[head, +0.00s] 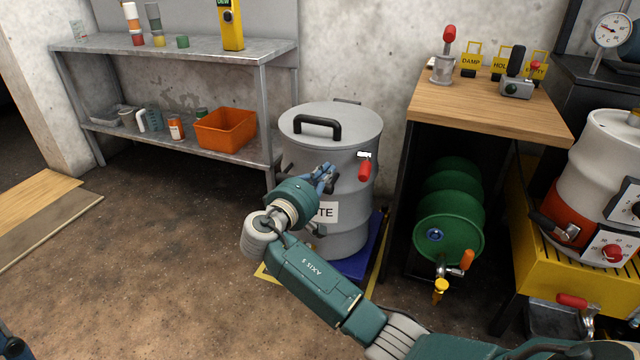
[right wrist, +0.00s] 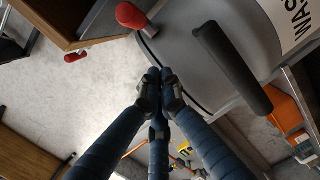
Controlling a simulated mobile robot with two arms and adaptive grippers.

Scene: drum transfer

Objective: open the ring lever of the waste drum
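The grey waste drum (head: 350,215) stands upright against the wall with its lid (head: 345,115) on. The red grip of the ring lever (head: 365,169) hangs at the rim's right front; a red grip (right wrist: 131,15) shows at the top of the right wrist view. My right gripper (head: 326,176) is in front of the drum, left of the lever and apart from it. Its fingertips (right wrist: 160,76) are drawn together with nothing between them. Only a sliver of my left gripper shows at the lower left corner.
A wooden-topped bench (head: 490,105) stands close on the right, with a green drum (head: 450,225) under it. A metal shelf (head: 180,45) with an orange bin (head: 225,129) stands on the left. The drum is on a blue base (head: 365,262). The floor at front left is clear.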

